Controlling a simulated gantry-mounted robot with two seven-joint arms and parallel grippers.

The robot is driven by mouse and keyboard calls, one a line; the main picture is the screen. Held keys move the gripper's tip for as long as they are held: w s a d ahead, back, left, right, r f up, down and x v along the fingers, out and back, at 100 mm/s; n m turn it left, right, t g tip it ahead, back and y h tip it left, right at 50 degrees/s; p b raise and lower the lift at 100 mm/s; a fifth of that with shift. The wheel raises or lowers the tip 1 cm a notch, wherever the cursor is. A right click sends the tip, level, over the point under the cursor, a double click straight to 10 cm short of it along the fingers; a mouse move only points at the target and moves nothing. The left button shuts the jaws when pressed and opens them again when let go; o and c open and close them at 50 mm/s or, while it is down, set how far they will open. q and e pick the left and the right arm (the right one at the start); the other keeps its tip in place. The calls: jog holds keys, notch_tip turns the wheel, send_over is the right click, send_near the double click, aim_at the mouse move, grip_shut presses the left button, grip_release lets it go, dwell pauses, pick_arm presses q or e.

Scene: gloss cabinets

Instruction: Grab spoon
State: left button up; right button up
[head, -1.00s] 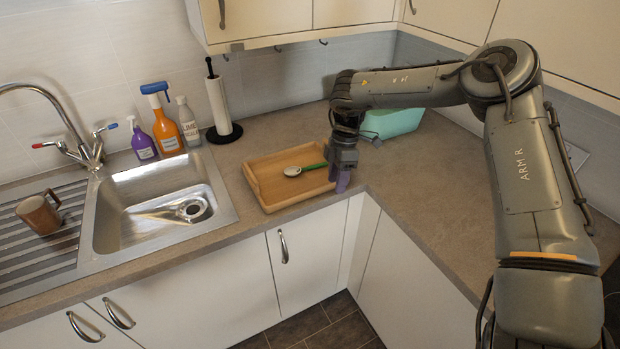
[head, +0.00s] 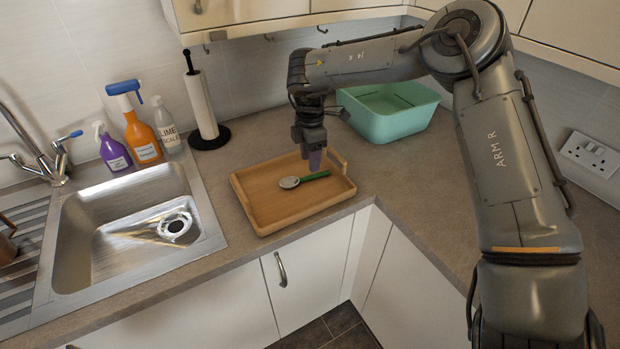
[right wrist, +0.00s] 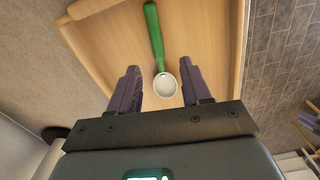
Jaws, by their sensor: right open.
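The spoon (head: 303,179) has a green handle and a pale bowl, and it lies in the wooden tray (head: 262,218) on the counter. My right gripper (head: 311,160) is above the tray, over the handle side of the spoon. In the right wrist view the spoon (right wrist: 155,40) shows with its bowl between the two purple fingers of my open gripper (right wrist: 158,88), and its handle points away. The fingers hold nothing. I cannot tell the exact height of the fingers over the tray. My left gripper is not in view.
A teal tub (head: 392,124) stands behind and right of the tray. A paper towel holder (head: 201,105) and several bottles (head: 141,135) stand at the back left. The sink (head: 80,240) is to the left. Counter right of the tray is clear.

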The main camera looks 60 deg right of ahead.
aim_at(310, 176)
jog(key=shift+w+f, duration=0.15)
jog(key=shift+f, duration=2.6)
grip_shut()
